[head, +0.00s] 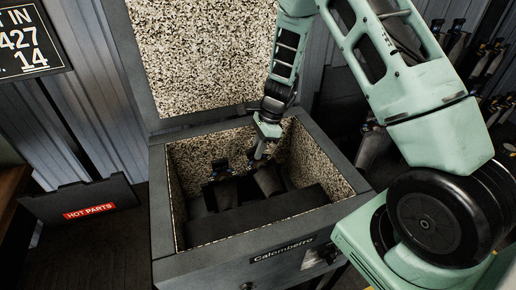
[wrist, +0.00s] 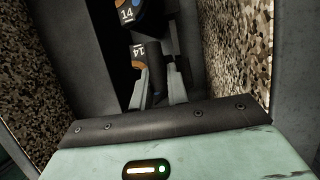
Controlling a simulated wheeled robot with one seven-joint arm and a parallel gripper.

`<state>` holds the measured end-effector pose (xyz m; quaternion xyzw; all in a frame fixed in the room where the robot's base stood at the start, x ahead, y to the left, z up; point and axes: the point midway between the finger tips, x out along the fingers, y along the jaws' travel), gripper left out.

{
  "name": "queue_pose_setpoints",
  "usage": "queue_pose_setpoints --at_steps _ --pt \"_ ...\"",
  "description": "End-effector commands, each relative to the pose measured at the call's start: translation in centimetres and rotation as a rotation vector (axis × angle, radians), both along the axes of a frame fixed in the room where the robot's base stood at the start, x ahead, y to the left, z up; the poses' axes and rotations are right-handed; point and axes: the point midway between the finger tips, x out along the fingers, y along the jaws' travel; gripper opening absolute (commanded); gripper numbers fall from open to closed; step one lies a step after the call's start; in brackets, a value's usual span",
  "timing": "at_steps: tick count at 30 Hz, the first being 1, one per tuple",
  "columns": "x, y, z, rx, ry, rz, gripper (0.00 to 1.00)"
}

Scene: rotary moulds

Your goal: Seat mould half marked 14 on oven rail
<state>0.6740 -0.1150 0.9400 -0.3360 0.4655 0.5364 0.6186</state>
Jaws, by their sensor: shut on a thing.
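The oven (head: 165,215) is an open dark box with speckled lining. Two dark mould halves lie side by side inside it in the head view: a left one (head: 225,192) and a right one (head: 267,180), with small blue parts at their far ends. My gripper (head: 261,152) reaches down into the oven and is shut at the far end of the right one. In the wrist view, my gripper (wrist: 158,88) is shut on a dark mould half marked 14 (wrist: 138,52), its number upside down. Another 14 label with orange and blue (wrist: 127,13) shows beyond. The rail under them is mostly hidden.
The oven's raised lid (head: 205,60) stands behind. A dark panel marked HOT PARTS (head: 85,205) is at the left. A sign reading 427 and 14 (head: 25,40) hangs at upper left. Speckled walls (wrist: 238,60) close in on both sides of my gripper. More parts hang at upper right (head: 485,60).

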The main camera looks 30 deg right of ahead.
Motion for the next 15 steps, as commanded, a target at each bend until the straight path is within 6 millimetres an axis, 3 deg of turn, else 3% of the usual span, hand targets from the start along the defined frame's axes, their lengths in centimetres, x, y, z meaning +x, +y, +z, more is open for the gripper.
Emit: queue_pose_setpoints --at_steps 15 --pt "0.2 0.01 -0.39 0.001 -0.006 0.0 0.0"
